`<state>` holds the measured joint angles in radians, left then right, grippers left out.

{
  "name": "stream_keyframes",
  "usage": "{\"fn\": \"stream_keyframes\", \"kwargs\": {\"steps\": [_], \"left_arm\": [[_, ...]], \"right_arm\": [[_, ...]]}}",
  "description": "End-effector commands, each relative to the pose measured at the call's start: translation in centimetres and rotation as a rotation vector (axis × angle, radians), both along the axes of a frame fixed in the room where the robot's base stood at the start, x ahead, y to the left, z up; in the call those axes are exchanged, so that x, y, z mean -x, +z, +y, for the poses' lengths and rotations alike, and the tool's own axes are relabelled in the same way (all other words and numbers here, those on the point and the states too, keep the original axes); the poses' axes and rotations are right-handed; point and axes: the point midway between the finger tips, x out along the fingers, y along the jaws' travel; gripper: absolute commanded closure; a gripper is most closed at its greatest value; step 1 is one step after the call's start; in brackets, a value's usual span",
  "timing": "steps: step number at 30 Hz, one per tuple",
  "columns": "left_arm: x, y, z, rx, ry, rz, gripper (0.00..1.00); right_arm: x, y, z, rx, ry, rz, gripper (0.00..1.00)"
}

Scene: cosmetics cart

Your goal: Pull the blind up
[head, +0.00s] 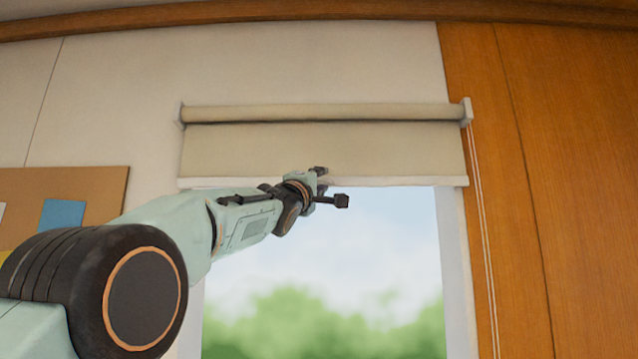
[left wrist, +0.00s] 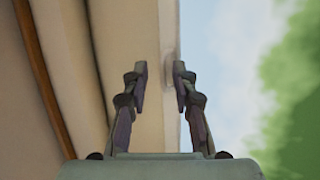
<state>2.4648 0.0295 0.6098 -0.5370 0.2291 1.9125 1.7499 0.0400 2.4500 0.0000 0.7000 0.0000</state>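The beige roller blind (head: 250,150) hangs part-way down over the window in the head view, with its roll at the top. Its pale bottom bar (head: 420,181) is level. My left gripper (head: 331,186) is at the middle of this bar, one finger above its lower edge and one below. In the left wrist view, the fingers (left wrist: 160,78) stand apart with the pale bar (left wrist: 158,30) behind the gap between them; the right finger is near the bar's edge. Contact cannot be made out. My right gripper is not in view.
A cork board (head: 95,183) with papers is on the left wall. The window (head: 340,260) below the blind shows sky and trees, with nothing in front but my arm.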

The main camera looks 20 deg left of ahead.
Motion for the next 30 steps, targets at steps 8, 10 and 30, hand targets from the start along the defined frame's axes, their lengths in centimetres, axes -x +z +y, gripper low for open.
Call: {"fn": "stream_keyframes", "kwargs": {"steps": [8, 10, 30], "left_arm": [[0.0, -0.1, 0.1, 0.001, 0.001, 0.002, 0.7], [0.0, -0.1, 0.1, 0.001, 0.0, 0.002, 0.7], [3.7, -1.9, 0.4, 0.001, 0.0, 0.003, 0.7]], "right_arm": [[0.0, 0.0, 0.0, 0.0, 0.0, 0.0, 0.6], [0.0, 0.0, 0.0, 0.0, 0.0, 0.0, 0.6], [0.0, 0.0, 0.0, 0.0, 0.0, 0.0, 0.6]]}}
